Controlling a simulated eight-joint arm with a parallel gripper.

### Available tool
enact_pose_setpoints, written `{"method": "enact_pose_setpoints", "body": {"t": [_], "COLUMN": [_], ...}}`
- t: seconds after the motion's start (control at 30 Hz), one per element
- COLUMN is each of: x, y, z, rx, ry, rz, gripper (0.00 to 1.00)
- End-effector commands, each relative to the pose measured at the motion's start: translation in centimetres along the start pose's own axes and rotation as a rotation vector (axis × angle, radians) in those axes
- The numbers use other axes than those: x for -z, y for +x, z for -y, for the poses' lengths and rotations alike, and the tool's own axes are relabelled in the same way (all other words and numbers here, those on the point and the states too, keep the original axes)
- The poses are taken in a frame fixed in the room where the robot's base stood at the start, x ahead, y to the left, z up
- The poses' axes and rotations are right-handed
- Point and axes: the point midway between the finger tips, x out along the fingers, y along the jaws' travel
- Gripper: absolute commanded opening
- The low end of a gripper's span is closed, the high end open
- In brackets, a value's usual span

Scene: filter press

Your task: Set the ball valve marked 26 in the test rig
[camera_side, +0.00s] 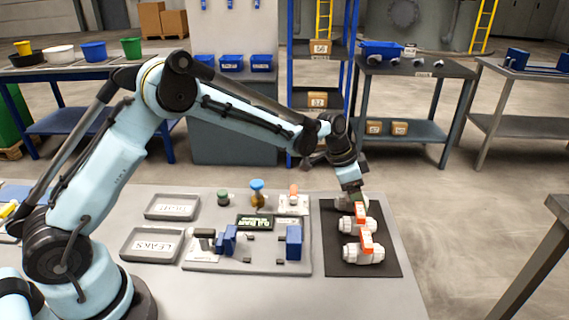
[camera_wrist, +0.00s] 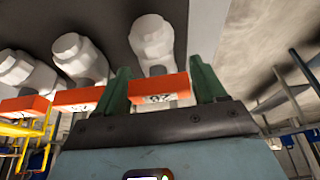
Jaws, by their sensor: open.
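Three white ball valves with orange handles stand in a row on a dark mat (camera_side: 385,262): the near valve (camera_side: 362,254), the middle valve (camera_side: 348,226) and the far valve, mostly hidden by my gripper (camera_side: 352,198). In the wrist view my gripper (camera_wrist: 158,72) is open, its green fingers on either side of the far valve's orange handle (camera_wrist: 160,88). That handle bears a dark number, seemingly 26 upside down. The valve's white body (camera_wrist: 152,40) lies beyond the fingers. I cannot tell whether the fingers touch it. The test rig (camera_side: 205,257), with blue clamp blocks (camera_side: 293,243), is empty of valves.
Two grey trays lie left of the rig; the front one (camera_side: 152,245) reads LEAKS. A green display (camera_side: 254,222), a blue-topped fitting (camera_side: 257,190) and an orange-handled part (camera_side: 293,195) stand at the rig's back.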

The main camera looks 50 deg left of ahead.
Motion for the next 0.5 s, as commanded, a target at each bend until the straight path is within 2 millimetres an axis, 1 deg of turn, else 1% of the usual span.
{"method": "enact_pose_setpoints", "body": {"t": [0.1,0.13,0.4,0.43,0.47,0.5], "x": [0.00,0.00,0.01,0.02,0.02,0.02], "y": [-0.01,-0.01,-0.04,-0.06,-0.06,-0.06], "z": [-0.01,-0.01,-0.01,0.00,0.00,0.00], "rx": [0.000,0.000,0.000,0.000,0.000,0.000], "ry": [0.000,0.000,0.000,0.000,0.000,0.000], "rz": [0.000,0.000,0.000,0.000,0.000,0.000], "gripper": [0.70,0.67,0.26,0.26,0.21,0.21]}}
